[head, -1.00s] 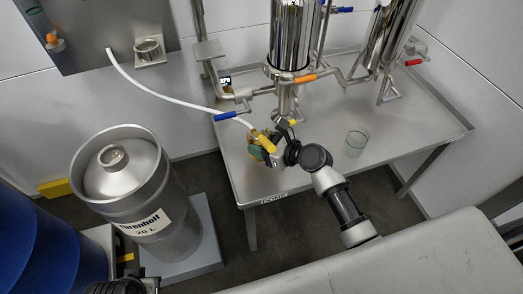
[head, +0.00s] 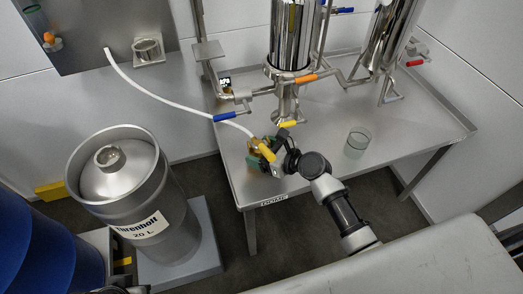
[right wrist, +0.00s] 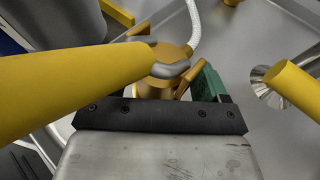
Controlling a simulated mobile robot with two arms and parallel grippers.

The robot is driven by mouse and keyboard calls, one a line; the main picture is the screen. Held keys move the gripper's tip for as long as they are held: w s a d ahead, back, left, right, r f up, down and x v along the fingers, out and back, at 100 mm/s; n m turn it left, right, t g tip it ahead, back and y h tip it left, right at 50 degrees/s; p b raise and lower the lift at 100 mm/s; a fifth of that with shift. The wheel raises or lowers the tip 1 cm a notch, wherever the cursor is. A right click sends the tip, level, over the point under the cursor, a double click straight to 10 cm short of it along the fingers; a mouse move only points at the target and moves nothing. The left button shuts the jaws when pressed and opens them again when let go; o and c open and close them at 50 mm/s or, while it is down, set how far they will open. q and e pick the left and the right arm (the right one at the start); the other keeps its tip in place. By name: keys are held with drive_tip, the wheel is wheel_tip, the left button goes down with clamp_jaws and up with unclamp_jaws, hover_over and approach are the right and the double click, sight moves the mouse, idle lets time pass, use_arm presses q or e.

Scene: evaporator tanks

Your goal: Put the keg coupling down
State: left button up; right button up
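The keg coupling (head: 259,146), brass-coloured with a yellow handle, is at the end of a white hose above the left front part of the steel table (head: 330,176). My right gripper (head: 273,157) is around it and appears shut on it. In the right wrist view the coupling (right wrist: 172,53) sits between the fingers, with its long yellow handle (right wrist: 75,85) reaching left across the picture. Whether its underside touches the table is hidden. My left gripper is not in view; only a dark part of mine shows at the bottom left edge.
A steel column with a yellow valve handle (head: 288,124) stands behind the coupling. A clear glass beaker (head: 357,142) stands to the right on the table. A steel keg (head: 120,200) stands to the left below.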

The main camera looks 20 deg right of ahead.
drive_tip(key=shift+r, duration=0.2)
use_arm(q)
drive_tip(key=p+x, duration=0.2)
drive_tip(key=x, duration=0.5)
drive_tip(key=shift+p, duration=0.3)
use_arm(e)
drive_tip(key=v, duration=1.2)
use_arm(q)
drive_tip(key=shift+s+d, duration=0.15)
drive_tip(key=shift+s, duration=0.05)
use_arm(e)
drive_tip(key=shift+f, duration=0.15)
